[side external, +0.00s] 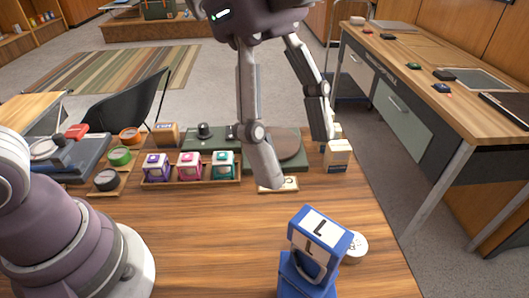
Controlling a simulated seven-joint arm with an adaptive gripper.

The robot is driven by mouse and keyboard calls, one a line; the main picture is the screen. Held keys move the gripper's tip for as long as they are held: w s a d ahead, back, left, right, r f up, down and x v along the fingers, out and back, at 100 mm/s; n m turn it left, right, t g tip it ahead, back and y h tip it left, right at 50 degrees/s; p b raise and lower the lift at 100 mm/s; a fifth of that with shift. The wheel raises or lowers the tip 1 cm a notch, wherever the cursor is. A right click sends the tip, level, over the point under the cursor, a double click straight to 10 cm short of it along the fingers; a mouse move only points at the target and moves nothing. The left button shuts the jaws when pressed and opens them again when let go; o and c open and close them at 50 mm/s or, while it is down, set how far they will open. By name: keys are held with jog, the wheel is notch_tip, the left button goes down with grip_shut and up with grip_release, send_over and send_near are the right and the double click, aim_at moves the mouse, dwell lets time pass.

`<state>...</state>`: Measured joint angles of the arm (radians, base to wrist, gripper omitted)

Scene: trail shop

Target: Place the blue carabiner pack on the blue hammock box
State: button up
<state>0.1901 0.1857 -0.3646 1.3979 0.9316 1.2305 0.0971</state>
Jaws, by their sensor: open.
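A blue boxy item (339,246) with white "L" labels on its top and front stands near the table's front edge, right of centre. Below it is another blue part (293,278), with a grey curved shape between them. I cannot tell for sure which is the carabiner pack and which the hammock box, or whether the upper one rests fully on the lower. The lower part is cut off by the picture's edge. My gripper (299,152) is open, with nothing between its fingers. It is over the table, behind and above the blue items as seen here, apart from them.
Purple (157,167), pink (190,165) and teal (223,165) boxes stand in a wooden tray. A cream box (338,156) stands at right. A small card (290,184) is partly behind my finger. A white round item (355,247) is beside the blue items. The table's middle is clear.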

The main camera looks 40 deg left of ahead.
jog(key=a+f+n+t+y, duration=0.2)
jog(key=a+f+n, duration=0.1)
jog(key=a+n, duration=0.6)
jog(key=s+a+f+n+t+y, duration=0.1)
jog(key=a+f+n+t+y, duration=0.1)
jog(key=a+n, duration=0.7)
jog(key=a+t, duration=0.1)
jog(key=a, duration=0.2)
jog(key=shift+s+f+t+y, duration=0.25)
jog(key=shift+f+t+y, duration=0.05)
jog(key=shift+f, duration=0.1)
